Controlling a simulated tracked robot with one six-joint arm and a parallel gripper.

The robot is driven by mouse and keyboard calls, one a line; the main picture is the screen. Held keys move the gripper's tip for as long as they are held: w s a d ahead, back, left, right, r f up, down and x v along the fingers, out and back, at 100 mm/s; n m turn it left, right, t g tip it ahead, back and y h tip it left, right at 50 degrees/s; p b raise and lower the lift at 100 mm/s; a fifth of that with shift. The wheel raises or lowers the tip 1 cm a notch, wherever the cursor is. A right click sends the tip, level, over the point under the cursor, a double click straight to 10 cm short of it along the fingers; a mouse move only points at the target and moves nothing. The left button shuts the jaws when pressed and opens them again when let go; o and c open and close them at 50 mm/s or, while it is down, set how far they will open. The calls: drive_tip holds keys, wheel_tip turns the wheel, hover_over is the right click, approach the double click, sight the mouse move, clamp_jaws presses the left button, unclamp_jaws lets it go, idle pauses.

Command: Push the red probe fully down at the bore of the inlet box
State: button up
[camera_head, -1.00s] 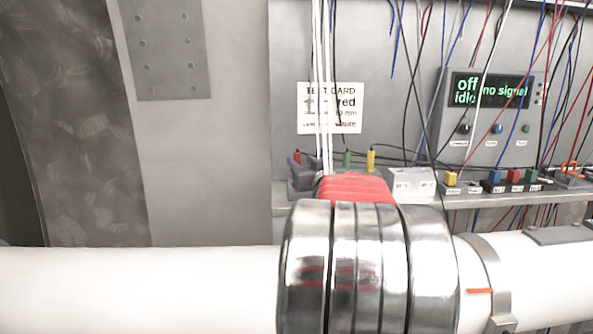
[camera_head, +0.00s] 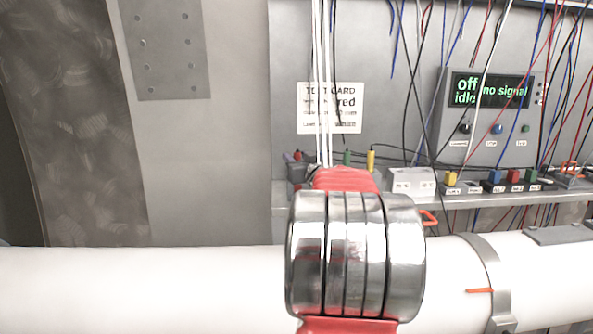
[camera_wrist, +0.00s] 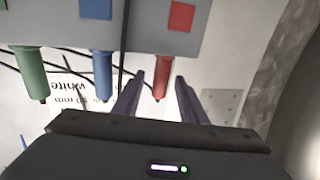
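In the wrist view, which looks upside down, the red probe (camera_wrist: 161,78) projects from a grey box (camera_wrist: 140,30) with a blue and a red square on it. My gripper (camera_wrist: 160,80) is open; its two dark fingers stand either side of the probe with a gap on both sides. How deep the probe sits in its bore is hard to tell. In the head view a small red tip (camera_head: 297,156) shows behind the cables; my arm hides most of the box and my gripper. I cannot tell which box is the inlet box.
Beside the red probe are a blue probe (camera_wrist: 103,75) and a green probe (camera_wrist: 31,75). A yellow probe (camera_head: 371,160) stands to their right in the head view. White cables (camera_head: 323,90) hang close by. The panel display (camera_head: 490,90) reads "off", "idle" and "no signal".

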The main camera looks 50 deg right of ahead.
drive_tip(key=shift+c, duration=0.3)
clamp_jaws()
idle(0.4)
